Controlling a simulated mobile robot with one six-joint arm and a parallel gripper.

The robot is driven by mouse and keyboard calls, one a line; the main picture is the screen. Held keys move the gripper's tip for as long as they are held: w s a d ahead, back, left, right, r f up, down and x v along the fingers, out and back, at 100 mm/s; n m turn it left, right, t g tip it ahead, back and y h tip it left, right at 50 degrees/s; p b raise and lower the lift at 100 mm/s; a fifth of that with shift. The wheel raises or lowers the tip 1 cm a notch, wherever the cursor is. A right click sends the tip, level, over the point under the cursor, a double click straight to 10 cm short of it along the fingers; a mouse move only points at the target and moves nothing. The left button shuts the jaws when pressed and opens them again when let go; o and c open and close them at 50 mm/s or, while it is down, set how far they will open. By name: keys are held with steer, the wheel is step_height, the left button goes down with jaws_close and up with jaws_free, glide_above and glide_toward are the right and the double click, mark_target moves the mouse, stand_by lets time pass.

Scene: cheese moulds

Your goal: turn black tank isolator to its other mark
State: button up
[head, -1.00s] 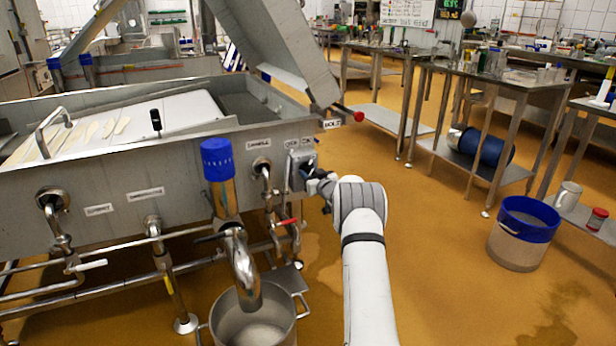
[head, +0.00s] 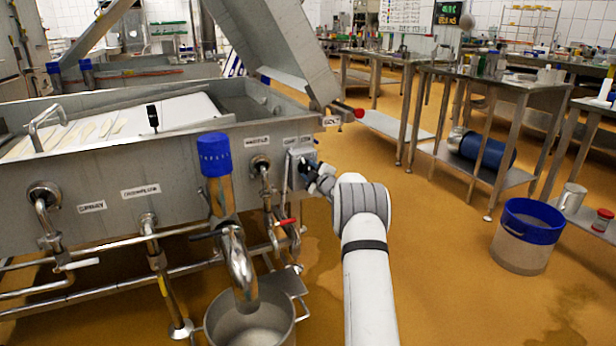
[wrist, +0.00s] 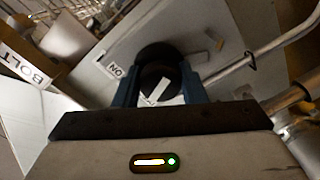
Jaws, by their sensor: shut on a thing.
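The black tank isolator (wrist: 155,55) is a round dark knob with a pale pointer stripe (wrist: 158,92), on a grey plate seen in the wrist view. My gripper (wrist: 160,86) has its blue fingers on both sides of the knob and is shut on it. An ON label (wrist: 115,70) lies to the left of the knob. The stripe is slanted and does not point at that label. In the head view my gripper (head: 313,174) is at the grey switch box (head: 297,158) on the vat's right end. The knob is hidden there.
The steel vat (head: 110,180) fills the left. A blue-capped pipe (head: 216,170) and a steel pot (head: 250,325) stand left of my arm. A red-handled valve (head: 286,222) is just below the box. Open floor (head: 430,250) lies to the right.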

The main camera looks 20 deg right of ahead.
steer(key=n, duration=0.3)
steer(key=r+n, duration=0.1)
steer(key=shift+w+a+n, duration=0.2)
steer(key=shift+a+n, duration=0.05)
steer(key=shift+n, duration=0.05)
stand_by(0.5)
steer(key=o, duration=1)
steer(key=shift+s, duration=0.1)
steer(key=s, duration=0.2)
steer(key=s+p, duration=0.1)
steer(key=s, duration=0.2)
steer(key=s+f+p, duration=0.1)
steer(key=s, duration=0.2)
steer(key=shift+d, duration=0.35)
